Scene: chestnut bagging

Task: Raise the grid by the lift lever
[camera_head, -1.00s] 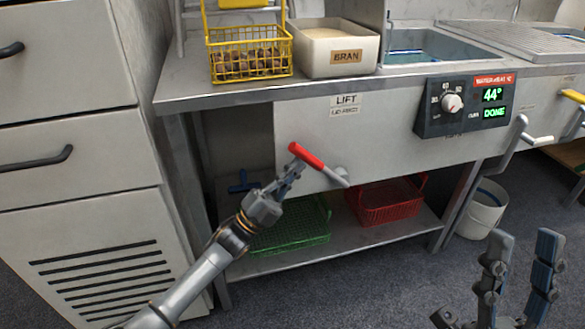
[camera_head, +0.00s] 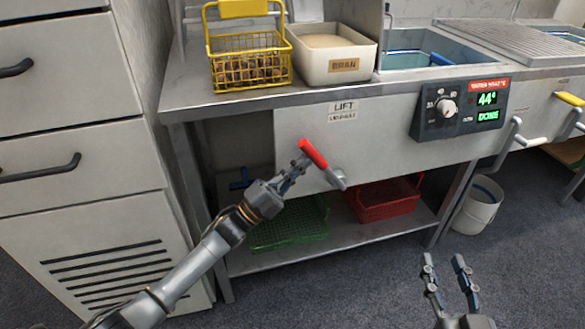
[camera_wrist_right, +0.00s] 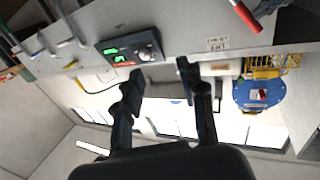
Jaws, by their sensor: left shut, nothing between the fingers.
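The lift lever (camera_head: 313,153) has a red grip and a grey arm. It slants up to the left from its pivot on the panel, below the LIFT label (camera_head: 344,107). My left gripper (camera_head: 292,173) is shut just below and left of the red grip, close against it; I cannot tell whether it touches. My right gripper (camera_head: 445,262) is open and empty, low at the right; its fingers (camera_wrist_right: 158,80) stand apart in the wrist view. The basin (camera_head: 405,61) holds water and a small blue piece (camera_head: 440,59). I cannot clearly make out the grid.
A yellow basket (camera_head: 250,85) of chestnuts and a white BRAN tub (camera_head: 335,68) stand on the counter. Green (camera_head: 290,232) and red (camera_head: 386,206) crates sit on the lower shelf. A white-handled lever (camera_head: 527,142) and a bucket (camera_head: 480,205) are at the right.

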